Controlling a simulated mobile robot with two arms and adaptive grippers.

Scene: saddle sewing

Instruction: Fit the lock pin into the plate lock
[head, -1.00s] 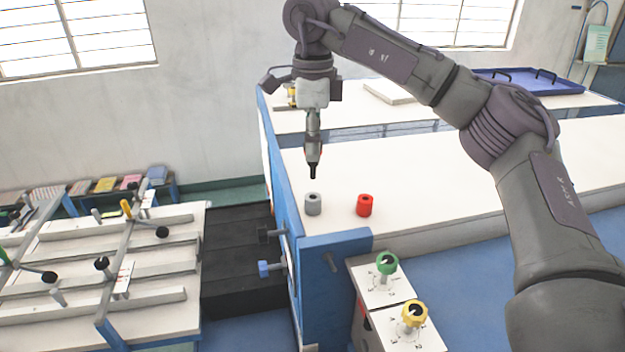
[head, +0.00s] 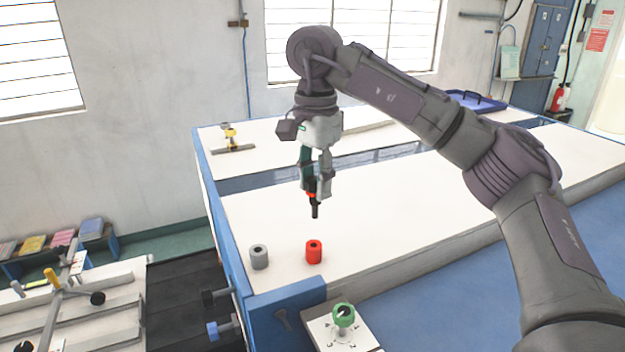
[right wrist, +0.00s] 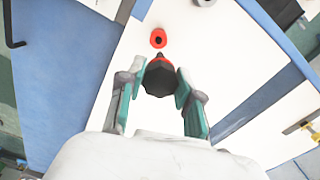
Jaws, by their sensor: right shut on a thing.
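My right gripper (head: 316,188) is shut on the lock pin (head: 315,211), which has a black shaft and a red collar. The pin points down and hangs in the air above the bench. In the right wrist view the pin's dark faceted head (right wrist: 160,80) sits between the fingers. A red hollow cylinder (head: 314,253) stands upright on the bench below the pin tip, apart from it. A grey hollow cylinder (head: 259,258) stands to its left. I cannot tell which cylinder is the plate lock. My left gripper is not in view.
The white bench top (head: 420,190) is clear around the cylinders. A green knob (head: 344,315) stands on a panel at the front. A yellow-topped clamp (head: 231,138) is at the back left, and a blue tray (head: 475,100) at the back right.

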